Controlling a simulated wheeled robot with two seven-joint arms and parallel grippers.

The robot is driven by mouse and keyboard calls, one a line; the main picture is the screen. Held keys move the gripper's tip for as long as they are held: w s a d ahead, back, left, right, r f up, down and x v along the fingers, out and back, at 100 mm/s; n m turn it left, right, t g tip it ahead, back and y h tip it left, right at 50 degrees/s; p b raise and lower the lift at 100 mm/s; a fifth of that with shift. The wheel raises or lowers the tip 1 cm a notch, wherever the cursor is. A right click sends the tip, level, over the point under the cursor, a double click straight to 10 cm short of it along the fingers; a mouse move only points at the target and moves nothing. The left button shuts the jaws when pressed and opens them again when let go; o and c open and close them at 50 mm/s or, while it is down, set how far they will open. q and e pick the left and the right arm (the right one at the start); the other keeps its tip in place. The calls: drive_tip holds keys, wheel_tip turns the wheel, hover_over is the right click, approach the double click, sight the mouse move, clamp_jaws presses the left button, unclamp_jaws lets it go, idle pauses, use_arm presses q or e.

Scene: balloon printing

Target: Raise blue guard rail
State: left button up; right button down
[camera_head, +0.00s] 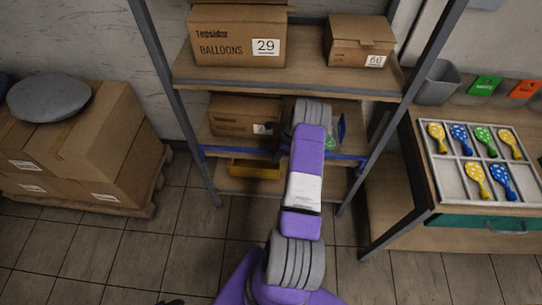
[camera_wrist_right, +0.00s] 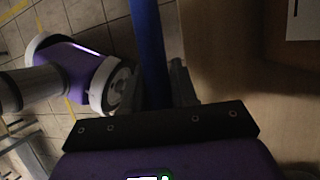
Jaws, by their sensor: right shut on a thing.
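The blue guard rail (camera_head: 224,153) runs across the front of the lower shelf of the rack. My right arm covers its middle, and its right end shows past the arm. In the right wrist view the rail (camera_wrist_right: 147,40) passes between the fingers of my right gripper (camera_wrist_right: 156,90), which is shut on it. My left gripper is in neither view.
Balloon cartons (camera_head: 237,35) stand on the rack's upper shelf (camera_head: 300,75), with another carton (camera_head: 232,117) behind the rail. A yellow bin (camera_head: 254,170) sits below. Stacked boxes (camera_head: 90,125) are at left; a balloon display table (camera_head: 440,218) is at right.

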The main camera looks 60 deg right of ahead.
idle(0.3)
drive_tip(key=c, duration=1)
unclamp_jaws()
drive_tip(key=shift+d+f, duration=0.1)
drive_tip(key=shift+o, duration=0.2)
